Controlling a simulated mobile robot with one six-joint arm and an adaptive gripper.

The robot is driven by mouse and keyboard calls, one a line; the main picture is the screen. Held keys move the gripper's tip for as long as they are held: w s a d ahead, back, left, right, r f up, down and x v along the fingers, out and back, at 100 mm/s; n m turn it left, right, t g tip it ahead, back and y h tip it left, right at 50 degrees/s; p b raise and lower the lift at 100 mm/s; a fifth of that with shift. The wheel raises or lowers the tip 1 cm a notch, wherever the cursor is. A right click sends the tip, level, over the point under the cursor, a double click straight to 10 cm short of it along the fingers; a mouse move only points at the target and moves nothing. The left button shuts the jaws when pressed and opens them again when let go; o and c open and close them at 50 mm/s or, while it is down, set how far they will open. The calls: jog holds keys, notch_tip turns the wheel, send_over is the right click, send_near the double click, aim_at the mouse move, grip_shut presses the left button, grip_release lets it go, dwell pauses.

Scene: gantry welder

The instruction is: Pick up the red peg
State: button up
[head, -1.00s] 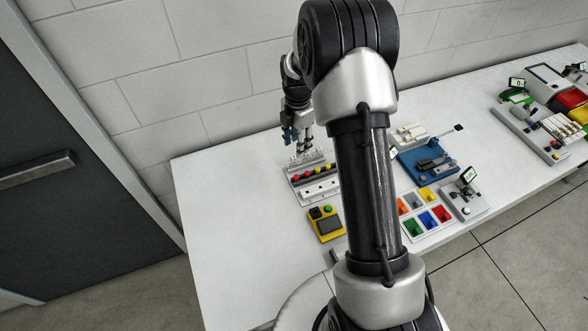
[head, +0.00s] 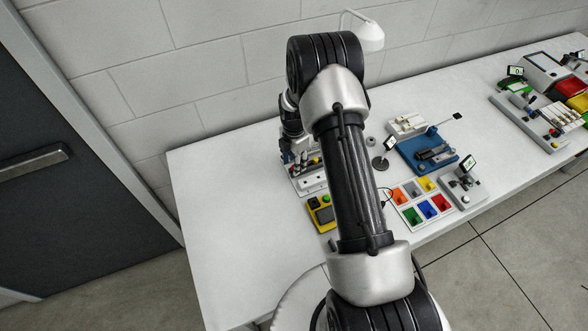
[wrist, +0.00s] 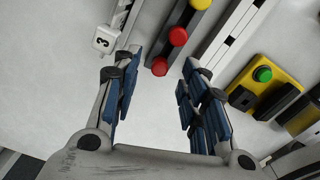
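In the wrist view, two round red pegs stand in a row on a dark rail: a nearer red peg (wrist: 160,66) at the rail's end and another red peg (wrist: 178,37) beyond it. A yellow peg (wrist: 200,3) follows at the top edge. My gripper (wrist: 161,55) is open, its blue-padded fingers on either side of the nearer red peg in the picture. No contact shows, and the height gap is unclear. In the head view, my gripper (head: 287,157) is low over the left end of the peg rack (head: 313,183), which my arm partly hides.
A yellow box with a green button (wrist: 264,74) lies to the right. A colored bin tray (head: 408,209) and a blue fixture (head: 425,160) stand farther right. The table's left part is clear.

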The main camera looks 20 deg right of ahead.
jog(key=shift+w+f, duration=0.1)
jog(key=shift+f, duration=0.8)
jog(key=c, duration=0.8)
jog(key=shift+r, duration=0.1)
jog(key=shift+c, duration=0.2)
